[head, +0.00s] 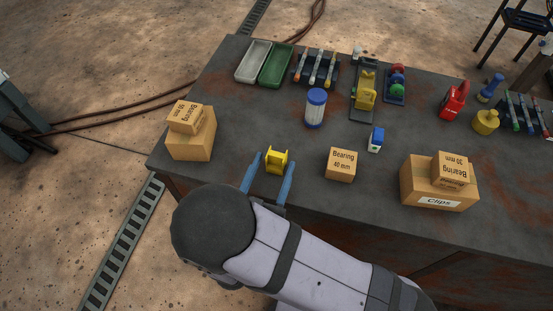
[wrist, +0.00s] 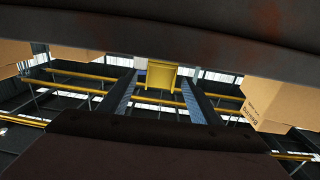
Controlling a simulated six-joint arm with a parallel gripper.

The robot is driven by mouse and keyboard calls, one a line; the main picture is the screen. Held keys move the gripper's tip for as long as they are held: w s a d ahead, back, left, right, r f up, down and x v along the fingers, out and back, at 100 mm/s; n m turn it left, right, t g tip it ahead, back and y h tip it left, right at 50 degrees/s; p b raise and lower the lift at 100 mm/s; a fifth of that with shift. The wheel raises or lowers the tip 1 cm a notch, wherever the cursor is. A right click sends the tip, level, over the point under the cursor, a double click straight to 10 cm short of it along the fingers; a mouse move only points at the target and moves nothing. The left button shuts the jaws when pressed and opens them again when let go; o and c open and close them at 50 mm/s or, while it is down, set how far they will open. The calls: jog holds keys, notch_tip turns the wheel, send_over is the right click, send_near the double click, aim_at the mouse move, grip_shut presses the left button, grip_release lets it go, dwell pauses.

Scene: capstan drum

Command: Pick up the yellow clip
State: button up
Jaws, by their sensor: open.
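The yellow clip (head: 276,162) stands near the front edge of the dark table in the head view. My gripper (head: 269,164) is open, with its two blue fingers on the left and right of the clip. A gap shows on each side, so the fingers do not appear to close on it. In the wrist view the clip (wrist: 161,76) shows between the far ends of the two fingers (wrist: 160,97). The lower part of my gripper is hidden behind my arm in the head view.
Bearing boxes stand left (head: 193,138) and right (head: 341,165) of my gripper. A Clips box (head: 438,184) is farther right. A blue-capped jar (head: 315,108) and a small blue-and-white item (head: 376,140) stand behind. Trays (head: 276,66) and tools line the table's back.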

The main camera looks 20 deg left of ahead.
aim_at(276, 160)
jog(key=shift+w+d+p, duration=0.1)
jog(key=shift+w+p, duration=0.5)
jog(key=shift+w, duration=1.1)
jog(key=shift+w+p, duration=0.55)
jog(key=shift+w, duration=1.45)
jog(key=shift+c, duration=0.6)
jog(key=c, duration=1)
